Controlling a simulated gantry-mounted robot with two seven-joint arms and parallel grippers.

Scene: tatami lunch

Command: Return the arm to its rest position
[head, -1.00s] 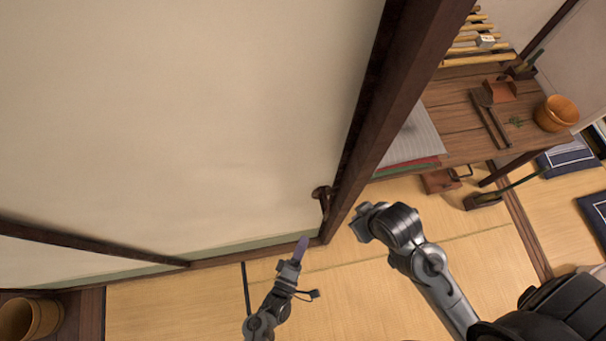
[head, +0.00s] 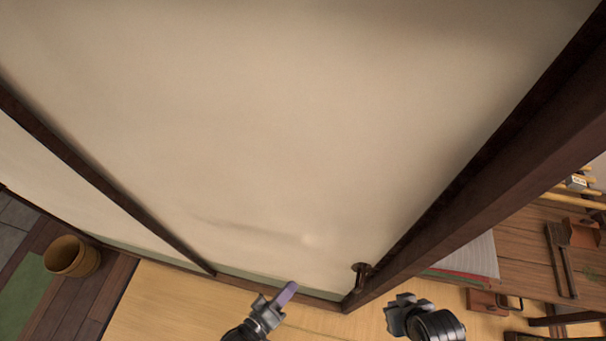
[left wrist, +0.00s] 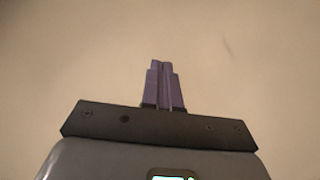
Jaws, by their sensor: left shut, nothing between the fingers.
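My left gripper (head: 287,293) is at the bottom of the head view, in front of the cream wall panel (head: 290,120). Its purple fingers are shut together with nothing between them. It also shows in the left wrist view (left wrist: 166,85), pointing at a plain cream surface that fills the picture. My right arm (head: 425,320) shows at the bottom, right of the left gripper. Its fingertips cannot be made out.
A dark wooden post (head: 480,190) with a dark fitting (head: 361,272) stands right of the left gripper. A wooden table (head: 545,245) is at the right. A wooden bucket (head: 72,257) stands at the left. Tatami floor (head: 160,300) lies below.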

